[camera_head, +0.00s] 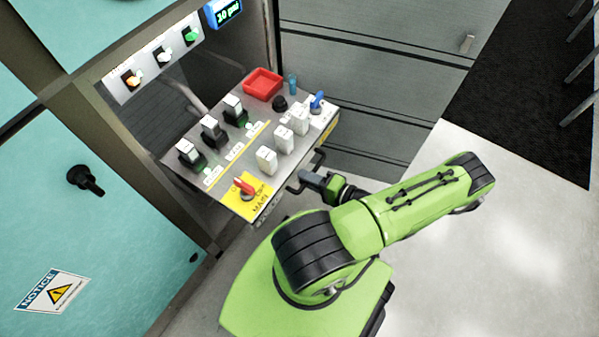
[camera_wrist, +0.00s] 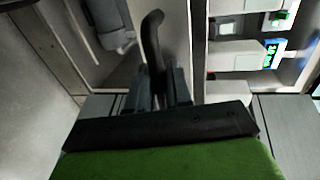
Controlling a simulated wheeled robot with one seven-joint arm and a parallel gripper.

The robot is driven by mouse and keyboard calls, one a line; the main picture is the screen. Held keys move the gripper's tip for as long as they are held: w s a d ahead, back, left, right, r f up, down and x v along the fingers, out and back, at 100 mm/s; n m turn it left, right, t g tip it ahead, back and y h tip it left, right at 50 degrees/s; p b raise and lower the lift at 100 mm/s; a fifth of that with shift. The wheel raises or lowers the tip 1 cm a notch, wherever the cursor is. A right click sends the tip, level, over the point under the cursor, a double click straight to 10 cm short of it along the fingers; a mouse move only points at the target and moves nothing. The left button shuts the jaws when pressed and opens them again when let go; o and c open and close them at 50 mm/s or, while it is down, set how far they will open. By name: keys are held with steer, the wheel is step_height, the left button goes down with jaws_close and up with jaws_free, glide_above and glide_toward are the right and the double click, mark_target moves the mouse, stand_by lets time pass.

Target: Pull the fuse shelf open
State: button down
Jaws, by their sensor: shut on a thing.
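The fuse shelf (camera_head: 243,139) juts out of the grey cabinet frame in the head view. It carries white and dark fuse modules (camera_head: 210,130), a red switch (camera_head: 244,187) on a yellow label and a blue knob (camera_head: 317,102). A dark bent handle (camera_head: 292,186) stands off its front edge. My gripper (camera_head: 313,181) is at this handle, in front of the shelf. In the wrist view my gripper (camera_wrist: 160,88) has its fingers shut around the black handle (camera_wrist: 153,38), whose curved end rises past the fingertips. The grip point itself is partly hidden.
A red tray (camera_head: 263,83) and a small blue cup (camera_head: 292,84) are at the shelf's far end. A teal cabinet door (camera_head: 75,190) with a black knob (camera_head: 85,180) is at left. Grey drawers (camera_head: 370,80) stand behind. The floor at right (camera_head: 480,260) is clear.

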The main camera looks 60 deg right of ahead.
steer(key=shift+s, duration=0.7)
steer(key=c, duration=1.2)
jaws_free()
steer(key=shift+c, duration=0.2)
steer(key=p+v, duration=0.2)
steer(key=v, duration=1.3)
steer(key=shift+s, duration=0.35)
